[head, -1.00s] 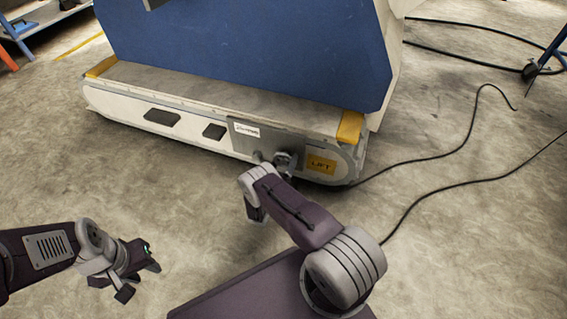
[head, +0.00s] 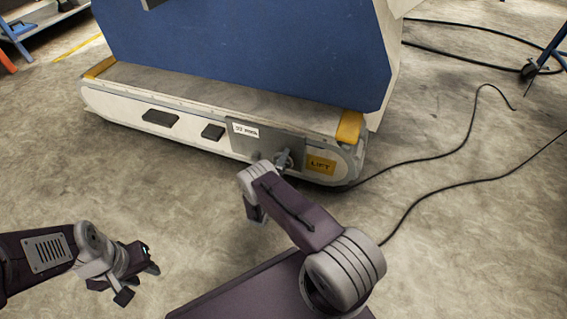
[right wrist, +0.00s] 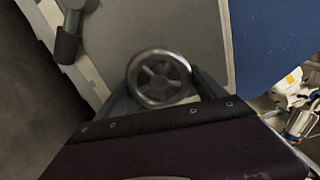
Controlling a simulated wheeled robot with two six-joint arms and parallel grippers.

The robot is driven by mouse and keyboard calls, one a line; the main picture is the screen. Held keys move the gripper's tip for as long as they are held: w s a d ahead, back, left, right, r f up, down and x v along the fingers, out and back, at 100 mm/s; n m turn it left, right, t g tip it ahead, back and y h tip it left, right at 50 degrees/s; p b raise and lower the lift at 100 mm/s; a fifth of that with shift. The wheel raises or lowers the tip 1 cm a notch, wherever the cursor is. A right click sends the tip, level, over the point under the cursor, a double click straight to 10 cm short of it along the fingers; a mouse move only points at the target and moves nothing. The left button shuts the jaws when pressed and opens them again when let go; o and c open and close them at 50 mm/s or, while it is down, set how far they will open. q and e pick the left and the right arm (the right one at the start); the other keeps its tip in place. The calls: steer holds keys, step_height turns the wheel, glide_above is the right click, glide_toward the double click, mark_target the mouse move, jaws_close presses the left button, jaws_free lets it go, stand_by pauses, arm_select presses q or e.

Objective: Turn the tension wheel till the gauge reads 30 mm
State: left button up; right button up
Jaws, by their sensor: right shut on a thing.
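The tension wheel (head: 284,160) is a small grey spoked handwheel at the right part of the machine's low front side. It shows large in the right wrist view (right wrist: 159,78). My right gripper (right wrist: 163,88) is shut on the wheel, one finger on each side of its rim. In the head view its fingers are mostly hidden by my right wrist. A white display plate (head: 245,131), likely the gauge, sits up and left of the wheel; its dark marks are too small to read surely. My left gripper (head: 139,282) is open and empty over the floor, at lower left.
A yellow label (head: 320,166) marked LIFT is right of the wheel. The pale machine base (head: 110,104) has two dark slots and a blue panel (head: 240,45) above. Black cables (head: 430,157) lie on the floor at right.

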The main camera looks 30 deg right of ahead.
steer(key=shift+n, duration=0.6)
steer(key=o, duration=1.3)
steer(key=shift+o, duration=0.2)
steer(key=p+v, duration=0.4)
steer(key=v, duration=0.5)
steer(key=shift+p, duration=0.35)
